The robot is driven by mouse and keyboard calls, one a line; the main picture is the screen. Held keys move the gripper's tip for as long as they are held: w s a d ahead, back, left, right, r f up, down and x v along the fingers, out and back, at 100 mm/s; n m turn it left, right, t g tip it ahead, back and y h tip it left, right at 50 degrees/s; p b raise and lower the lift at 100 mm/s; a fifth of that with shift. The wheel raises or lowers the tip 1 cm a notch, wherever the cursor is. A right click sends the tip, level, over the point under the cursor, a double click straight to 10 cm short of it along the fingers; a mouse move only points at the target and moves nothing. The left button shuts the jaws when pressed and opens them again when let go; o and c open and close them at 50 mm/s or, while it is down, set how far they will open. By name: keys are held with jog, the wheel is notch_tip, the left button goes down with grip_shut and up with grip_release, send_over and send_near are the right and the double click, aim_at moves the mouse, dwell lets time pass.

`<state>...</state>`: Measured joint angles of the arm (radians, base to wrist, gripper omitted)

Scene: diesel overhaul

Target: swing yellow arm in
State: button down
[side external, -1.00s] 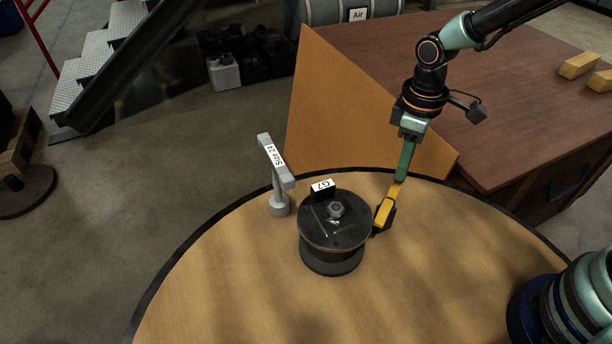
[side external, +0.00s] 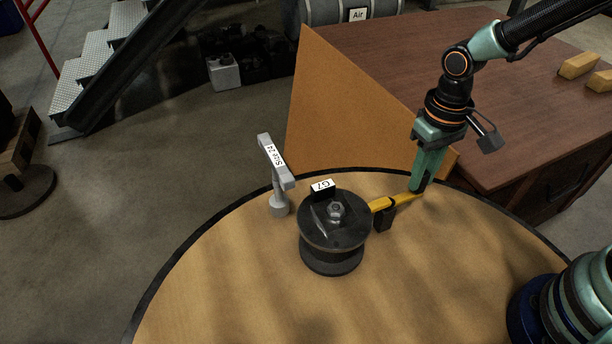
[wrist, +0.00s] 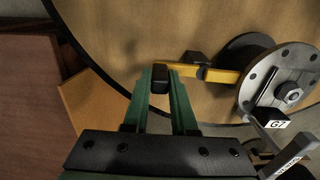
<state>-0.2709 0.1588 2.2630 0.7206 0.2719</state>
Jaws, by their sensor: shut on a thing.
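The yellow arm (side external: 395,201) is a flat bar on a black post (side external: 384,219), right of the dark round drum tagged G7 (side external: 333,231). One end lies close to the drum's rim; I cannot tell if they touch. The other end points right, to my gripper (side external: 418,189). In the wrist view the yellow arm (wrist: 222,75) runs from the jaws toward the drum (wrist: 285,82). My gripper (wrist: 162,86) is shut on the arm's outer end, with a black knob (wrist: 160,77) between its green fingers.
A grey stand tagged Size 24 (side external: 277,180) is behind and left of the drum. An orange-brown panel (side external: 340,115) and a wooden desk (side external: 480,165) stand beyond the round table's (side external: 440,270) far edge. The table's front is clear.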

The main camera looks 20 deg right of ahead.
dwell(0.4)
jog(key=c, duration=0.7)
grip_release()
jog(key=shift+r, duration=0.1)
notch_tip(320, 180, up, 12)
jog(key=d+r+t, duration=0.1)
jog(key=d+t, duration=0.1)
jog(key=d, duration=0.1)
jog(key=s+d+r+t, duration=0.1)
jog(key=d, duration=0.1)
jog(key=s+d+r+t, duration=0.1)
jog(key=d+r+t, duration=0.1)
jog(key=d, duration=0.1)
jog(key=shift+s+d+t, duration=0.25)
jog(key=shift+d+t, duration=0.05)
jog(key=shift+d, duration=0.05)
